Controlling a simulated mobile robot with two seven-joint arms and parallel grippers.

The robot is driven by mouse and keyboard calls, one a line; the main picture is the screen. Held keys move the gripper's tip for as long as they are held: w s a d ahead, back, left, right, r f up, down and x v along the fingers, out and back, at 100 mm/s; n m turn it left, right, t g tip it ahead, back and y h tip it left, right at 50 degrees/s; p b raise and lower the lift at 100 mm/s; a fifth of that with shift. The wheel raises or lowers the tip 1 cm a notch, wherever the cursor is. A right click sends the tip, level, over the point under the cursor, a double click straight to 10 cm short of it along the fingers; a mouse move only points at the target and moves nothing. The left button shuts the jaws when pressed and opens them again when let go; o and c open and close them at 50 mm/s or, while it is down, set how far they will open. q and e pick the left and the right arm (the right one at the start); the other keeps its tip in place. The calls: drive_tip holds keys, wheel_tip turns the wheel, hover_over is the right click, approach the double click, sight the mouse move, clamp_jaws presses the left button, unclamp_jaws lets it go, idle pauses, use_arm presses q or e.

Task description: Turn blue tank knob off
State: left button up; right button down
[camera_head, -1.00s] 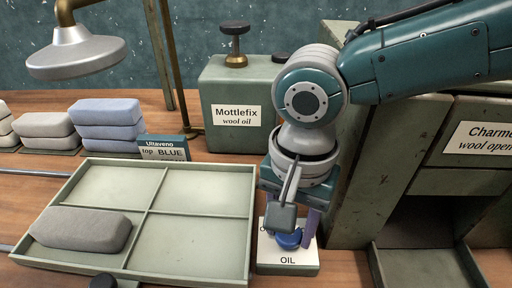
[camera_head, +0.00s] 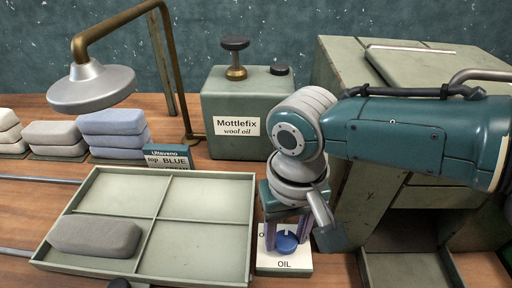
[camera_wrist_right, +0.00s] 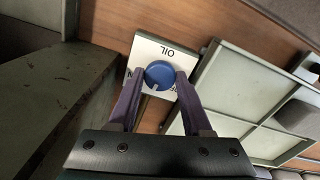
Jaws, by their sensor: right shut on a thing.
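The blue knob (camera_head: 286,243) is a round dial on a white plate (camera_head: 284,264) marked OIL, low on the worktop right of the tray. It also shows in the right wrist view (camera_wrist_right: 160,73), with a small pale mark near its edge. My right gripper (camera_head: 287,232) points down with its two purple fingers on the left and right of the knob, shut on it. Part of the plate's lettering is hidden by the fingers. My left gripper is not in view.
A divided green tray (camera_head: 205,175) with a grey block (camera_head: 95,236) lies left of the knob. A green Mottlefix wool oil tank (camera_head: 238,103) stands behind. A green cabinet (camera_head: 345,205) rises close on the right. A metal shower-like head (camera_head: 92,88) hangs at the left.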

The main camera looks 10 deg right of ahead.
sight(285, 240)
drive_tip(key=n, duration=0.6)
drive_tip(key=shift+n, duration=2.2)
drive_tip(key=shift+a, duration=0.1)
drive_tip(key=shift+c, duration=1.7)
unclamp_jaws()
wheel_tip(285, 240, up, 10)
drive_tip(key=p, duration=0.3)
